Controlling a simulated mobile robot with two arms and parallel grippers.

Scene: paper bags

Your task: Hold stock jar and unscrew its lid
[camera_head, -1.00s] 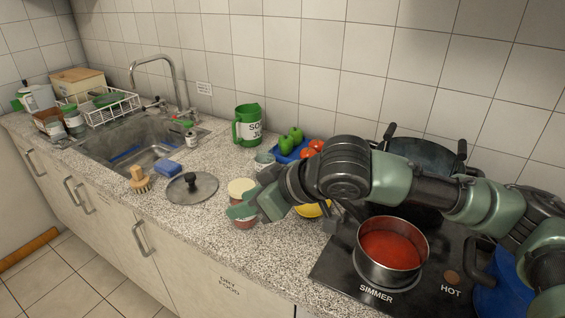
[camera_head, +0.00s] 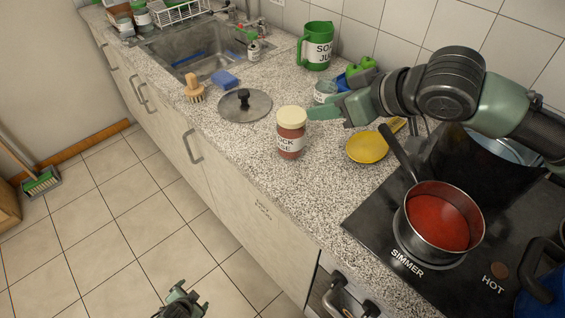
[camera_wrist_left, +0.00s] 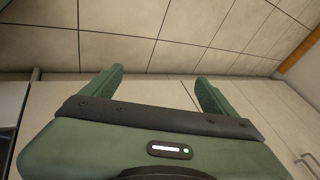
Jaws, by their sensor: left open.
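The stock jar (camera_head: 290,143) stands upright on the counter in the head view, red-brown with a white label. Its cream lid (camera_head: 291,114) is on top. My right gripper (camera_head: 316,112) is just right of the jar, at about lid height. Its fingers overlap in this view, so its opening is unclear, and I cannot tell whether it touches the jar. My left gripper (camera_head: 180,292) is low at the bottom of the head view, in front of the cabinets over the floor. In the left wrist view its two fingers (camera_wrist_left: 157,84) are apart with nothing between them.
A pot lid (camera_head: 245,106) and brush (camera_head: 193,91) lie left of the jar. A yellow dish (camera_head: 367,149) is to its right, then the hob with a pan of red sauce (camera_head: 437,220). A green jug (camera_head: 315,47) stands behind. The counter's front strip is clear.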

